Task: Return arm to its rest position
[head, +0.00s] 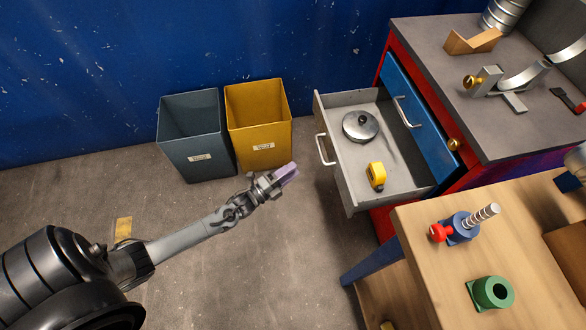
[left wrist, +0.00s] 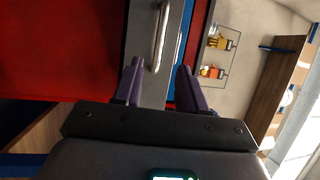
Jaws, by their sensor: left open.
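My left arm comes in from the lower left in the head view. Its gripper (head: 287,173) with purple fingers is over the floor, just left of the open drawer (head: 350,187) and a little apart from its handle (head: 324,150). In the left wrist view the two purple fingers (left wrist: 159,75) are spread with nothing held between them. A metal handle (left wrist: 160,38) on a grey front shows beyond the fingertips. My right gripper is not in view.
The drawer holds a round metal lid-like part (head: 361,126) and a yellow tape measure (head: 376,175). A grey bin (head: 196,133) and a yellow bin (head: 259,118) stand against the blue wall. A wooden table (head: 430,275) is at the lower right.

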